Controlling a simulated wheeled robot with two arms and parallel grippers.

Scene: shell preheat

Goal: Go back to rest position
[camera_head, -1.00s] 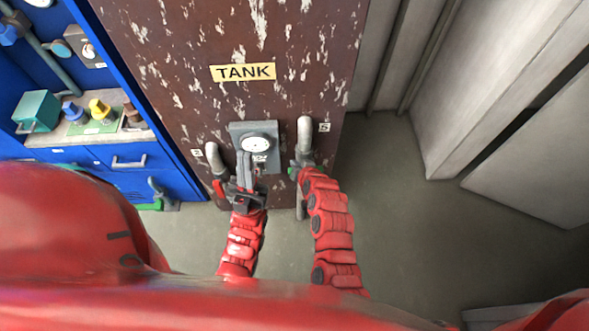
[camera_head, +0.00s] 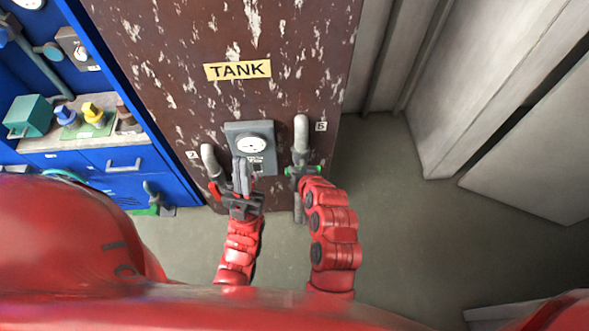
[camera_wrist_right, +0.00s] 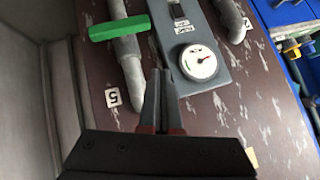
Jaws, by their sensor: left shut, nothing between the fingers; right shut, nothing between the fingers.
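My left gripper (camera_head: 242,166) is shut and empty, in front of the tank panel just below the gauge. In the head view my right arm reaches up to just below the right pipe's green handle, and its fingers are hidden there. In the right wrist view my right gripper (camera_wrist_right: 160,76) is shut and empty, its tips between the grey pipe (camera_wrist_right: 128,62) and the gauge (camera_wrist_right: 197,63). The green handle (camera_wrist_right: 119,28) lies beyond the tips, apart from them. It also shows in the head view (camera_head: 316,170).
The brown tank panel (camera_head: 180,60) stands close ahead, with a left pipe (camera_head: 209,158) and red handle (camera_head: 214,189). A blue bench (camera_head: 165,180) with valves is at left. Grey floor (camera_head: 400,230) is open at right, before pale wall panels (camera_head: 520,150).

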